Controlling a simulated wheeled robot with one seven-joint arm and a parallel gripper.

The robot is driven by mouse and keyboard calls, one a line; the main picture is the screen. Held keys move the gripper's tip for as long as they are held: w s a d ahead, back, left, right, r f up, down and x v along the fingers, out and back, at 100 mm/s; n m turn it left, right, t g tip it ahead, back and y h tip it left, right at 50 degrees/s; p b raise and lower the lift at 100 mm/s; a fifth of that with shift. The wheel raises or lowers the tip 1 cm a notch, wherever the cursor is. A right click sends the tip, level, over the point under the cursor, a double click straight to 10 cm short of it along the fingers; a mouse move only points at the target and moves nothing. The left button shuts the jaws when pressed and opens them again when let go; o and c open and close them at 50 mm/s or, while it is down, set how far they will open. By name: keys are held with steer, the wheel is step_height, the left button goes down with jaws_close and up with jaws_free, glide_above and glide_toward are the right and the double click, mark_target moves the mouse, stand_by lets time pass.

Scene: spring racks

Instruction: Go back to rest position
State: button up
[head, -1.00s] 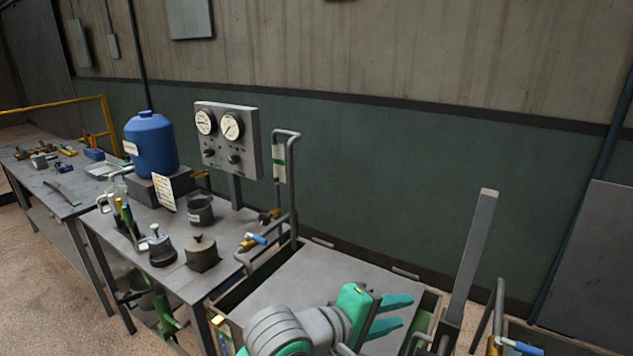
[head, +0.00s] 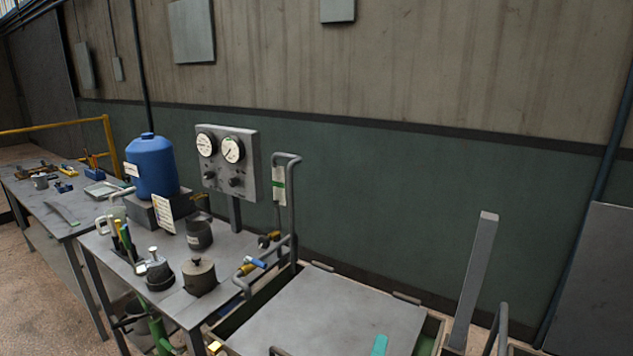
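Only a small teal tip of my gripper (head: 379,345) shows at the bottom edge of the head view, over the right front part of a flat grey panel (head: 325,305). The rest of my gripper and the arm are below the picture. One finger's end is all that shows, so I cannot tell whether it is open or shut, or whether it holds anything.
A bench (head: 243,243) at left holds a blue tank (head: 152,167), a two-dial gauge panel (head: 227,162), dark pots and a pen holder. A bent pipe (head: 291,205) with a blue-handled valve stands beside it. A tall grey bar (head: 474,280) rises at right.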

steer(key=s+a+f+m+g+y, duration=0.1)
steer(key=s+a+f+y, duration=0.25)
steer(key=s+f, duration=0.5)
steer(key=s+a+f+m+g+y, duration=0.1)
steer(key=s+a+f+y, duration=0.25)
steer(key=s+f, duration=0.45)
steer(key=s+a+f+m, duration=0.2)
steer(key=s+m, duration=0.3)
steer(key=s, duration=0.4)
steer(key=s+a+f+m+g+y, duration=0.1)
steer(key=s+a+f+m, duration=0.1)
steer(key=s+m, duration=0.3)
steer(key=s+f, duration=0.1)
steer(key=s, duration=0.3)
steer(key=shift+a, duration=0.3)
steer(key=shift+f, duration=0.15)
